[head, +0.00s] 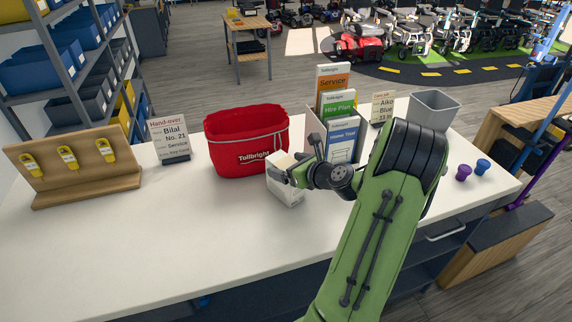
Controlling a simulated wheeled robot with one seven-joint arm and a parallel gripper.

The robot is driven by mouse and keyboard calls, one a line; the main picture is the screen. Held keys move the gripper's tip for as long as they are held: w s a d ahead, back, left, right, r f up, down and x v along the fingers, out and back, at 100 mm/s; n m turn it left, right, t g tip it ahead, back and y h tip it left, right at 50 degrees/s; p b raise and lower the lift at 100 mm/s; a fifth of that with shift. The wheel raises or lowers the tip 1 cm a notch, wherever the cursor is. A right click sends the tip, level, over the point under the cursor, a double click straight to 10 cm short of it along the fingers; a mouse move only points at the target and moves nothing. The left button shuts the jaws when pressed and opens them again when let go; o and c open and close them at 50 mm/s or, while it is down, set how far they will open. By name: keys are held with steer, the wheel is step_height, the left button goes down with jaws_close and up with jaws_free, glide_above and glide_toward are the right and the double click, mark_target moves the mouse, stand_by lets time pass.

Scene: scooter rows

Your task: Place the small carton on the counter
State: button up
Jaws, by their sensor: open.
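The small white carton (284,191) is at the middle of the white counter (150,245), in front of the right end of the red bag. It looks slightly tilted, and its lower end appears at the counter surface; I cannot tell for sure that it touches. My gripper (293,175) is open at the carton's upper right side, with a dark finger overlapping it. The gripper and wrist hide part of the carton's right side. I cannot see whether both fingers are around it.
A red Tollbright bag (246,140) stands just behind the carton. A leaflet holder (345,143), a grey bin (433,109) and two small knobs (473,170) are to the right. A hand-over sign (170,140) and a wooden key board (75,170) are left. The front left counter is clear.

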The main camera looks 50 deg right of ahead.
steer(key=p+v, duration=0.1)
steer(key=v, duration=1)
steer(key=w+a+r+n+g+y, duration=0.1)
steer(key=w+a+n+g+y, duration=0.15)
steer(key=a+n, duration=0.8)
steer(key=w+a+r+n+g+y, duration=0.15)
steer(key=a+n+g, duration=0.25)
steer(key=a+n, duration=0.7)
steer(key=s+a+r+n+g+h, duration=0.1)
steer(key=s+a+r+n, duration=0.3)
steer(key=s+a+n, duration=0.5)
steer(key=s+n+h, duration=0.1)
steer(key=s+n, duration=0.3)
steer(key=n, duration=0.2)
steer(key=shift+a+r+n+h, duration=0.3)
steer(key=shift+a+n, duration=0.05)
